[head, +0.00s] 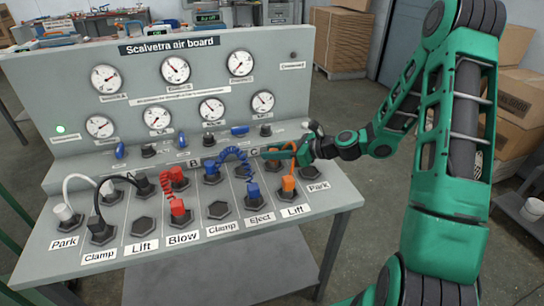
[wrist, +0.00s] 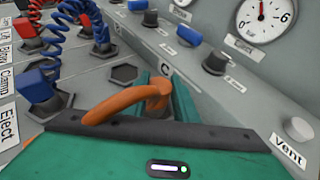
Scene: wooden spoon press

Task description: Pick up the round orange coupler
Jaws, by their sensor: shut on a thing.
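The round orange coupler (wrist: 158,108) sits between the green fingers of my gripper (wrist: 163,92), which is shut on it. Its orange hose bends over its top and runs left and down, out of sight behind the gripper body. In the head view my gripper (head: 284,153) is at the back row of the board, near the C label, and mostly hides the coupler. The hose's other end is an orange plug (head: 288,184) at the right-hand Lift position. Whether the coupler is seated or raised cannot be told.
A blue coiled hose (head: 236,152) arches just left of my gripper, ending in a blue plug (head: 252,191) at Eject. Red (head: 179,208), black (head: 98,224) and white (head: 64,212) plugs stand further left. The upright gauge panel (head: 190,95) rises close behind.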

